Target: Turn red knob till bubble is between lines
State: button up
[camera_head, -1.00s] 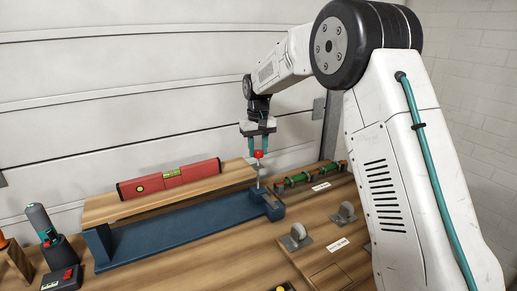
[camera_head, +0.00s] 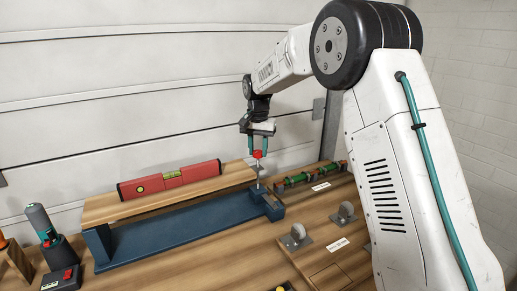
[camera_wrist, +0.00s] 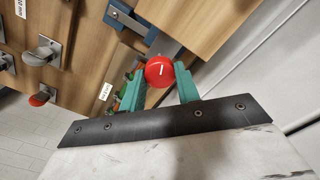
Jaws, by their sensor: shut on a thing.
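The red knob (camera_head: 257,154) sits on top of a thin upright screw at the right end of the blue base (camera_head: 190,221). In the wrist view the round red knob (camera_wrist: 160,71) has a white mark on its top and lies between the two teal fingers. My gripper (camera_head: 258,150) points down and is shut on the knob. The red spirit level (camera_head: 150,183) lies on the wooden board (camera_head: 112,210) above the blue base. Its yellow-green vial (camera_head: 172,174) shows, but the bubble and lines are too small to read.
A green-and-red rod fixture (camera_head: 305,177) is right of the knob. Metal hooks or brackets (camera_head: 298,236) stand in front on the wooden bench. A teal-grey tool in a stand (camera_head: 44,225) and a red-switched box (camera_head: 66,279) are at the left. The garage door is behind.

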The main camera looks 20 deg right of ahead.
aim_at(258, 151)
jog(key=shift+m, duration=0.5)
jog(key=o, duration=1)
notch_tip(258, 151, up, 8)
jog(key=shift+f, duration=0.1)
